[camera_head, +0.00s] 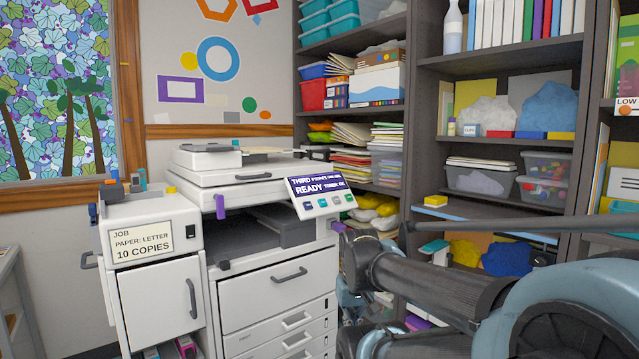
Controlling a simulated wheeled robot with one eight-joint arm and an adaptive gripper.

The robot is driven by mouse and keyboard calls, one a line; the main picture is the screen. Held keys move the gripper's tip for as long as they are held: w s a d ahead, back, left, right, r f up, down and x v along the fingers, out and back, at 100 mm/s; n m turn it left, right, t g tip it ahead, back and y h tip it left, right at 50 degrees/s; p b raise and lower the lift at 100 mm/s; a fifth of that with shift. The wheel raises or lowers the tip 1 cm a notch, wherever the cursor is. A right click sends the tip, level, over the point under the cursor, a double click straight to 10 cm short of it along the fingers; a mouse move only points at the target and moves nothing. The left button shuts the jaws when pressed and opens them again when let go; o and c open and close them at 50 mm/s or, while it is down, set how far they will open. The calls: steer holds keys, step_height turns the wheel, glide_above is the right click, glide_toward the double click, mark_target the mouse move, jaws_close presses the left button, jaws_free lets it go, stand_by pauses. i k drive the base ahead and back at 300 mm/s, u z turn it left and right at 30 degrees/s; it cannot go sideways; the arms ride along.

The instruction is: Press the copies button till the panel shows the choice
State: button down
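The copier (275,262) stands at the centre left, white with paper drawers. Its tilted control panel (298,208) is at the right front corner. The panel's dark display (317,188) shows READY in large letters, with smaller text too small to read surely. A job card (141,243) on the left unit reads JOB, PAPER: LETTER, 10 COPIES. My arm reaches in from the right, its near end just right of the copier. My gripper's fingers cannot be made out.
Dark shelves (490,150) with bins, papers and books stand behind my arm at the right. A white side cabinet (158,300) adjoins the copier's left. A grey cart (12,300) is at the far left edge. Open space shows in front of the panel.

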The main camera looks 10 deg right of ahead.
mark_target(322, 202)
steer(key=u, duration=2.1)
steer(key=k, duration=0.9)
steer(key=z, duration=0.65)
